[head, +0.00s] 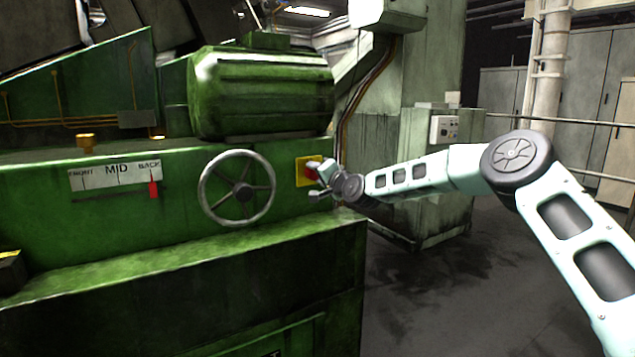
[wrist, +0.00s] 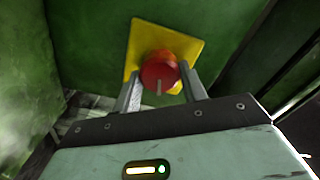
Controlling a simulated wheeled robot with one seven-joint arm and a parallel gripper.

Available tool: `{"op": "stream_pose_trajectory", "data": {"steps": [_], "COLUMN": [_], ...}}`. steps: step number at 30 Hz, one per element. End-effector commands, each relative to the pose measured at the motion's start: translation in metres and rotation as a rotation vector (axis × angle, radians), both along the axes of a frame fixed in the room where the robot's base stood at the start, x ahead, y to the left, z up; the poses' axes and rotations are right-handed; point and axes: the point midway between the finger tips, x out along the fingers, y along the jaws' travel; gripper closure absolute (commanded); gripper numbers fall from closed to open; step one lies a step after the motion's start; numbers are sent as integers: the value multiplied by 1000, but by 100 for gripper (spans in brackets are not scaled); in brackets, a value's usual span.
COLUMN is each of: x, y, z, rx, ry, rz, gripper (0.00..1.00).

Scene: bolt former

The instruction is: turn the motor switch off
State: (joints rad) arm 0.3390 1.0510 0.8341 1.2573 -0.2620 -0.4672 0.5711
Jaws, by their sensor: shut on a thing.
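The motor switch is a red round knob (wrist: 158,72) with a pale line on its face, mounted on a yellow plate (wrist: 143,40). In the head view the red knob (head: 312,170) and yellow plate (head: 301,166) sit on the green machine's front, right of the handwheel. My gripper (wrist: 160,85) is at the knob, one finger on each side, and is shut on it. The pale line points roughly downward in the wrist view. In the head view my gripper (head: 319,181) partly covers the knob and plate.
A spoked handwheel (head: 237,188) stands close left of the switch. A green motor housing (head: 262,92) is above it. A scale (head: 116,175) marked FRONT, MID, BACK has its red pointer (head: 153,189) at BACK. Open floor (head: 450,290) lies right of the machine.

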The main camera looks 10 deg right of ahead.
Motion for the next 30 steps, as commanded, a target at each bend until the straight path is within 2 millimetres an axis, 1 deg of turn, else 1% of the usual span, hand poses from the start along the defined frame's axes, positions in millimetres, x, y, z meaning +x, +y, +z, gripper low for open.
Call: {"op": "stream_pose_trajectory", "data": {"steps": [1,6,12,19,30], "x": [0,0,0,0,0], "y": [-1,-1,-1,-1,-1], "z": [-3,-3,-3,-2,-1], "rx": [35,141,223,265,273], "ry": [10,45,73,87,90], "rz": [-2,-2,-1,-1,-2], "gripper": [81,81,81,81,81]}}
